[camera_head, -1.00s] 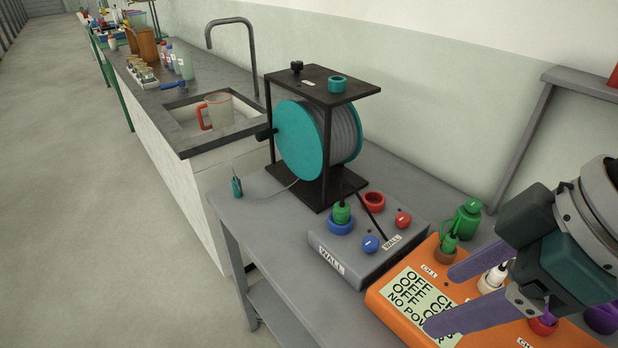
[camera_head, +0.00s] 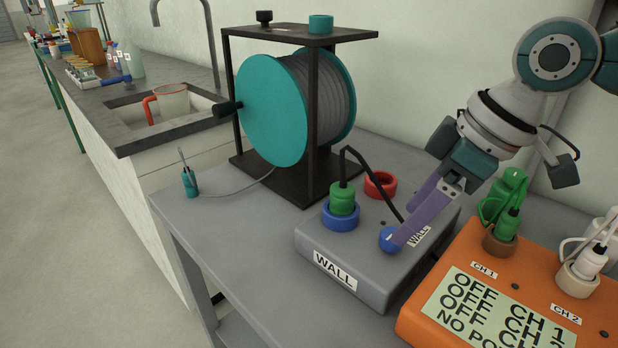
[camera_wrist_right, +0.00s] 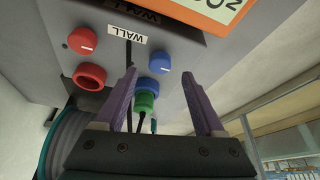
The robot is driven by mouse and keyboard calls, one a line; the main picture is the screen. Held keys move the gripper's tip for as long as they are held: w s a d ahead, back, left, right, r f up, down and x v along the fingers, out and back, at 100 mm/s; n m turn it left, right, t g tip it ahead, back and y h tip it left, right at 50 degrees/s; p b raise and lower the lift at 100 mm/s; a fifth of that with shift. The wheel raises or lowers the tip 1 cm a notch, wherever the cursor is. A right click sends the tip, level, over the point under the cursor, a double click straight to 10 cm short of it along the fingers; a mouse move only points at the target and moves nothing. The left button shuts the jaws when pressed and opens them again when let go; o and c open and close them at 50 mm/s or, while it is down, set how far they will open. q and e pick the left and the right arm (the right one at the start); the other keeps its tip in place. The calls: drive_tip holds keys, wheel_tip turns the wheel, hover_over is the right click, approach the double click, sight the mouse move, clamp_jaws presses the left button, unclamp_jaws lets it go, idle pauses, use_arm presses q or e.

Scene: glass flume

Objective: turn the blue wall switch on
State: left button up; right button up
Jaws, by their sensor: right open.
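The grey wall box (camera_head: 325,242), labelled WALL, sits on the grey bench. The round blue switch (camera_head: 387,239) with a white mark is on its top near the front right; it also shows in the right wrist view (camera_wrist_right: 159,62). In the right wrist view the blue switch appears between the open fingers (camera_wrist_right: 160,76). I cannot tell whether they touch it. A red switch (camera_wrist_right: 82,40) is hidden in the head view. My left gripper is not in view.
A green plug (camera_head: 342,198) stands in the blue socket (camera_head: 341,217), beside the red socket (camera_head: 381,185). A teal cable reel (camera_head: 272,110) stands behind. The orange power box (camera_head: 420,330) with plugs is close on the right.

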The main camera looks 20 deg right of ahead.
drive_tip(key=shift+x, duration=1.9)
clamp_jaws()
